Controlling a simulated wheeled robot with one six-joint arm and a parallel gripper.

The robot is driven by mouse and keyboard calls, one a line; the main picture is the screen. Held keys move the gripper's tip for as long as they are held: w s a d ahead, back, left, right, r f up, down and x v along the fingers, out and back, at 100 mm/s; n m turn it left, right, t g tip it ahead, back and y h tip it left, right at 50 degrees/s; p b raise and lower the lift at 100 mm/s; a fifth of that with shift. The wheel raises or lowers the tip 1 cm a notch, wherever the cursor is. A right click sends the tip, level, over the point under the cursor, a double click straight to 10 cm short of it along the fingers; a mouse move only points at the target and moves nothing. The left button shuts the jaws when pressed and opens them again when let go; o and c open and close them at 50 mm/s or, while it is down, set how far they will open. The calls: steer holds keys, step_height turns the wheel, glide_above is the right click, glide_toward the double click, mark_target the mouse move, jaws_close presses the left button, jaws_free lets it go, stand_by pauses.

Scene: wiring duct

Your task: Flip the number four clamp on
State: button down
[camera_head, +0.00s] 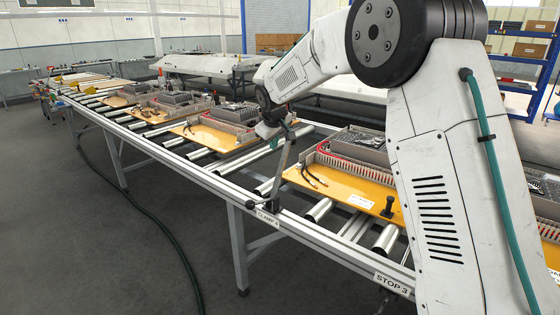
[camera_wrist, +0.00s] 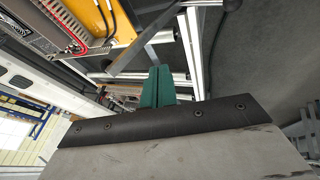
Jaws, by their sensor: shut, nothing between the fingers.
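The label reading CLAMP 4 (camera_head: 268,217) is on the conveyor's front rail. Just above it stands the clamp, with a grey lever (camera_head: 281,172) rising nearly upright and a black knob (camera_head: 253,204) at its left foot. My gripper (camera_head: 287,127) is at the lever's upper end in the head view. Whether it touches the lever cannot be told. In the wrist view my green fingers (camera_wrist: 158,88) are together with nothing between them. A grey bar shows just beyond their tips there, possibly part of the clamp.
A yellow board (camera_head: 335,185) with a duct and loose dark cables lies on the rollers right of the clamp. Another yellow board (camera_head: 205,137) lies to the left. A STOP 3 label (camera_head: 393,284) is on the rail nearer me. Grey floor (camera_head: 120,230) in front is mostly clear.

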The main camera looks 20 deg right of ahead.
glide_toward(280, 166)
step_height(280, 166, down, 3)
steer(key=a, duration=0.2)
steer(key=w+d, duration=0.1)
steer(key=w+d+f, duration=0.1)
steer(key=shift+w+d+f, duration=0.25)
steer(key=shift+d+f, duration=0.05)
steer(key=shift+f, duration=0.05)
steer(key=shift+w+d, duration=0.1)
steer(key=shift+w+f, duration=0.1)
